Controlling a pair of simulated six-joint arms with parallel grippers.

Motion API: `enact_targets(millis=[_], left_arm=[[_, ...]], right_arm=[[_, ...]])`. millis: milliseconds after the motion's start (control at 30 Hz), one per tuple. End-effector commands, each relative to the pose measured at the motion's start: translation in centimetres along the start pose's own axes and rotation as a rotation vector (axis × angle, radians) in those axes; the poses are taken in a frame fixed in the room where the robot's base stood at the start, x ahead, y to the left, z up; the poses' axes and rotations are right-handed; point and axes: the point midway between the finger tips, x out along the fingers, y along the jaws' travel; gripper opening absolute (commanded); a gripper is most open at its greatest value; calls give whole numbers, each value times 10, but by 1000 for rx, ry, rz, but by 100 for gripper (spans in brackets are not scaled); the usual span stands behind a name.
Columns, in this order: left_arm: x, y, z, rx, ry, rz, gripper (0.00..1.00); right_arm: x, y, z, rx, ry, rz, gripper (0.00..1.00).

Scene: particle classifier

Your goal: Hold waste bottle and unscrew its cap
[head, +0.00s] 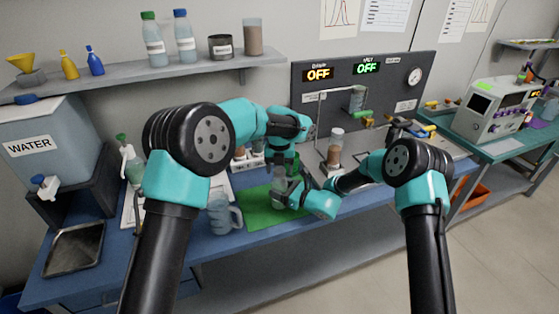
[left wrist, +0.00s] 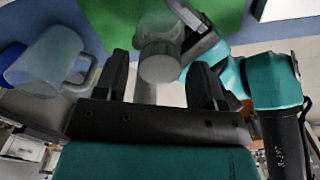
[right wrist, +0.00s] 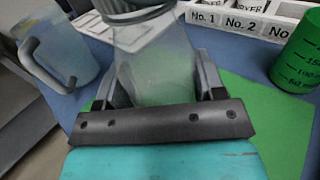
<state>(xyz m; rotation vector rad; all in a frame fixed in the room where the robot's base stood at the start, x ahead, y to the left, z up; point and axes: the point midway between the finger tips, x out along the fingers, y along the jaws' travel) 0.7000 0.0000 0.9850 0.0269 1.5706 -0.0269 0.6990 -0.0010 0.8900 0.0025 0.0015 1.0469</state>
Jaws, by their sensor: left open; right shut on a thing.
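The waste bottle (head: 278,188) is a clear, empty-looking bottle standing over the green mat. In the right wrist view the bottle body (right wrist: 155,70) sits between the fingers of my right gripper (right wrist: 155,82), which is shut on it. A grey cap (right wrist: 130,12) shows at the top edge there, on the bottle's neck. My left gripper (head: 284,168) is above the bottle, open and pointing down. In the left wrist view the cap (left wrist: 160,60) lies in front of and between the open fingers (left wrist: 162,82); whether they touch it I cannot tell.
A translucent mug (head: 220,213) stands left of the green mat (head: 262,208). A numbered white rack (right wrist: 240,20) and a green graduated container (right wrist: 300,58) are close by. The water tank (head: 50,140) is at far left. A metal tray (head: 75,248) lies at the front left.

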Motion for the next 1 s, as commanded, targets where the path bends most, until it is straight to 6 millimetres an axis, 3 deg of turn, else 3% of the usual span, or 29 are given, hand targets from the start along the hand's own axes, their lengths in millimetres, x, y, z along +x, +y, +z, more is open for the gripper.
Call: enact_targets(millis=[367,900,1000], left_arm=[[5,0,0,0,0,0,62],[5,0,0,0,0,0,11],[5,0,0,0,0,0,8]], right_arm=[[0,0,0,1,0,0,0],[0,0,0,1,0,0,0],[0,0,0,1,0,0,0]])
